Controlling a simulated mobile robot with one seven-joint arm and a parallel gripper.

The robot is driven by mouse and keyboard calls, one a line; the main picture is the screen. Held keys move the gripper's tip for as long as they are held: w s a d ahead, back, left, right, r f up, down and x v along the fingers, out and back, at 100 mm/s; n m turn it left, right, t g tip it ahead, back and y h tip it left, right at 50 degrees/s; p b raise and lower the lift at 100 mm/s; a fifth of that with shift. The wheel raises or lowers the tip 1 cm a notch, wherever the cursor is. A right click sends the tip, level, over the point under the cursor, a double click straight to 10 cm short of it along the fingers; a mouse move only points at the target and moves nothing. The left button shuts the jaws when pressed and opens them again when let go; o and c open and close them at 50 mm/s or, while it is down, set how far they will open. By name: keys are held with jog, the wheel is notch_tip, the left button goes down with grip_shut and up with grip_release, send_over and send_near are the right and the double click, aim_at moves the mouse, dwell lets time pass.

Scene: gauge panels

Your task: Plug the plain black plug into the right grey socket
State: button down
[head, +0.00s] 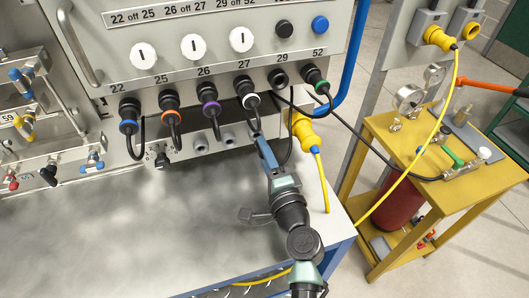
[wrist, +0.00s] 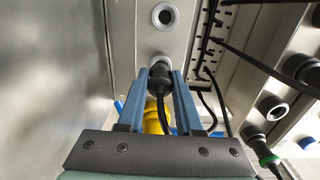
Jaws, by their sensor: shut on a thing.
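My gripper (head: 256,135) is at the panel's lower ledge, shut on the plain black plug (wrist: 160,79). In the wrist view the plug sits between the two blue fingers (wrist: 160,92), its cable trailing toward me. Its front end is at the right grey socket (wrist: 159,60), whose pale rim shows just beyond it. I cannot tell whether the plug has entered. An empty grey socket (wrist: 165,15) lies farther along; grey sockets also show in the head view (head: 228,138).
Plugs with blue, orange, purple, white and green (head: 314,76) rings hang in the row above. The socket under 29 (head: 278,78) is empty. A yellow plug (head: 303,127) hangs close to the right of my gripper. A yellow cart (head: 400,230) stands at right; the metal bench (head: 110,230) is clear.

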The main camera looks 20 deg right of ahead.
jog(key=shift+w+b, duration=0.3)
jog(key=shift+w, duration=0.45)
dwell(1.1)
jog(key=c, duration=0.5)
grip_release()
jog(key=s+b, duration=0.2)
jog(key=s, duration=1.1)
jog(key=shift+d, duration=0.2)
